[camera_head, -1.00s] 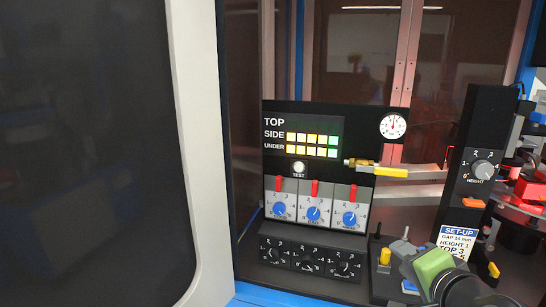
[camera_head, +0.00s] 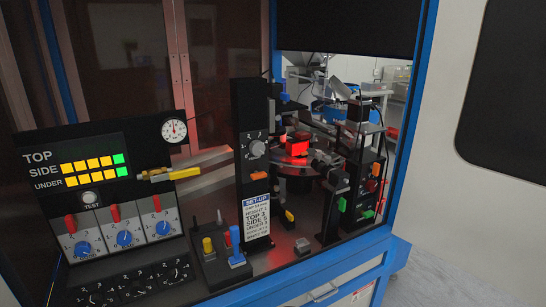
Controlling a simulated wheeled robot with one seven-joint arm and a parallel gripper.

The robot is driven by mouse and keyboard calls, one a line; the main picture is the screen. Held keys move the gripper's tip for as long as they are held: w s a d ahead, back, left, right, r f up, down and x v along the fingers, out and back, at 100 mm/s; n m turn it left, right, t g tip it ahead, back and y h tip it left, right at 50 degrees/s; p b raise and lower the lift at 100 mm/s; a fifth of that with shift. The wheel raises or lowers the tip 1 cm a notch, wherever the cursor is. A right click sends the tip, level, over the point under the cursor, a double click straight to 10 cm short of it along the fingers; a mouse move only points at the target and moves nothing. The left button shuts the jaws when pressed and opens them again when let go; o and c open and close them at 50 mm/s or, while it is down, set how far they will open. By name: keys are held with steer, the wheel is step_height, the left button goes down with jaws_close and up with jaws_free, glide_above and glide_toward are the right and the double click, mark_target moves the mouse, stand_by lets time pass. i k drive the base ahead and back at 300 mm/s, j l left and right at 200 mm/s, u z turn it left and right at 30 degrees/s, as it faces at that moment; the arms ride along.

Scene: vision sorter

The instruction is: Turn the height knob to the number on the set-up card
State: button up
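The height knob (camera_head: 257,148) is a round grey dial on a black upright post, in the middle of the head view. Small white numbers ring it, and an orange piece sits below it. Its exact pointer direction is too small to tell. The white set-up card (camera_head: 256,219) with a blue heading is on the lower part of the same post. TOP 3 and SIDE 5 can be made out, while the height line is small; it looked like HEIGHT 1 in the earlier frame. My gripper is not in view.
Left of the post stands a black panel (camera_head: 85,140) with indicator lights, blue dials and red levers. A control box (camera_head: 218,262) with yellow and blue knobs stands low before the post. A blue frame post (camera_head: 411,120) and white panel bound the right side.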

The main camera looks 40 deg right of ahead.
mark_target(257, 148)
steer(key=k+z, duration=0.1)
steer(key=z, duration=0.95)
